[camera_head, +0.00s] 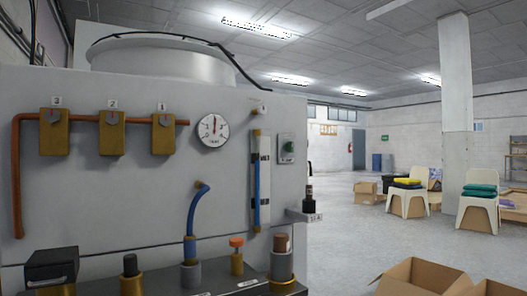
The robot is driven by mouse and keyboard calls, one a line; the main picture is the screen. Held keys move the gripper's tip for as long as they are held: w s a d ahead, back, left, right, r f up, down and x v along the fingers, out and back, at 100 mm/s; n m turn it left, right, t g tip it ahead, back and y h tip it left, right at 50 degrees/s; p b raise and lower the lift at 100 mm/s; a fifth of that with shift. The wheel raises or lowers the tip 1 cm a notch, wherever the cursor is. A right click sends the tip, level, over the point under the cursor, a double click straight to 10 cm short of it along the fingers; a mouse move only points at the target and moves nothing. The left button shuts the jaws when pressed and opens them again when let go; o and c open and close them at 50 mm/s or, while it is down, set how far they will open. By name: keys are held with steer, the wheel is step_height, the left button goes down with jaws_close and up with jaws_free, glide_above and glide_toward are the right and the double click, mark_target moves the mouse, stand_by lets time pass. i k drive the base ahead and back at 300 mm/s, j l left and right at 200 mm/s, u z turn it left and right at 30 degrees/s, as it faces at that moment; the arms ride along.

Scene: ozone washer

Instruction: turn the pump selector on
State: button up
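A grey-white machine panel (90,195) fills the left half of the view. Near its right edge is a small light plate with a dark green knob (288,147) and a dark label (287,159) under it. This looks like the pump selector, but the label is too small to read, and I cannot tell which way the knob points. My gripper is not in view.
A blue hose (192,212) and fittings rise from the ledge below. Open floor (345,225) lies right, with cardboard boxes (420,278) in front.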

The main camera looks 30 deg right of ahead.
mark_target(289, 147)
steer(key=z, duration=0.8)
